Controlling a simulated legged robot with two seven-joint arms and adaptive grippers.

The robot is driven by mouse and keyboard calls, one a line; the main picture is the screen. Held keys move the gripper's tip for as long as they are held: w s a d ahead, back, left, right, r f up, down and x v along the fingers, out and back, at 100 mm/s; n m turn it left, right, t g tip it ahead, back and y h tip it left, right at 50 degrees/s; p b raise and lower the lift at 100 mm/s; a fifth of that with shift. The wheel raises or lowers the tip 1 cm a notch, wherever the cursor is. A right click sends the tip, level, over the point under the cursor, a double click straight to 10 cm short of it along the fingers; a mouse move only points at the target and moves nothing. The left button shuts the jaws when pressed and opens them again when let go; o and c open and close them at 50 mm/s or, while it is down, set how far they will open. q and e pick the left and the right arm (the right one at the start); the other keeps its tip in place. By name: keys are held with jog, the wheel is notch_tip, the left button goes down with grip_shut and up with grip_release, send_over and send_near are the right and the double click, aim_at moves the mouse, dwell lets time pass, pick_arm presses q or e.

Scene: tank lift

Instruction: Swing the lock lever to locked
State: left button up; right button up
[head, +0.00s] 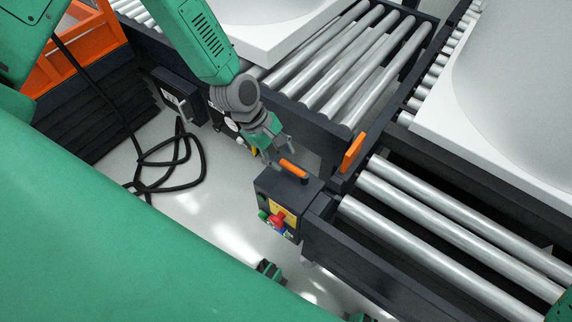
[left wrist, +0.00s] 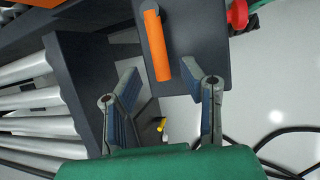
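The lock lever, an orange bar (head: 293,168), lies on top of a dark control box (head: 272,194) in the head view. In the left wrist view the lever (left wrist: 156,45) extends down from the top centre, over the dark box top. My left gripper (head: 278,150) is just beyond the lever in the head view. In the left wrist view my left gripper (left wrist: 160,70) is open, its fingers apart with the lever's near end between their tips. I cannot tell whether either finger touches it.
The box front has a red knob (head: 279,216) and coloured buttons. An orange upright piece (head: 353,152) stands beside the conveyor rollers (head: 450,220). White tanks (head: 505,95) rest on rollers. A black cable (head: 175,165) lies on the floor at left.

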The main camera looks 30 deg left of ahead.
aim_at(293, 171)
pick_arm(q)
jog(key=shift+b+x, duration=0.35)
jog(key=shift+x, duration=1.05)
jog(key=shift+a, duration=0.1)
jog(key=c, duration=0.8)
grip_shut()
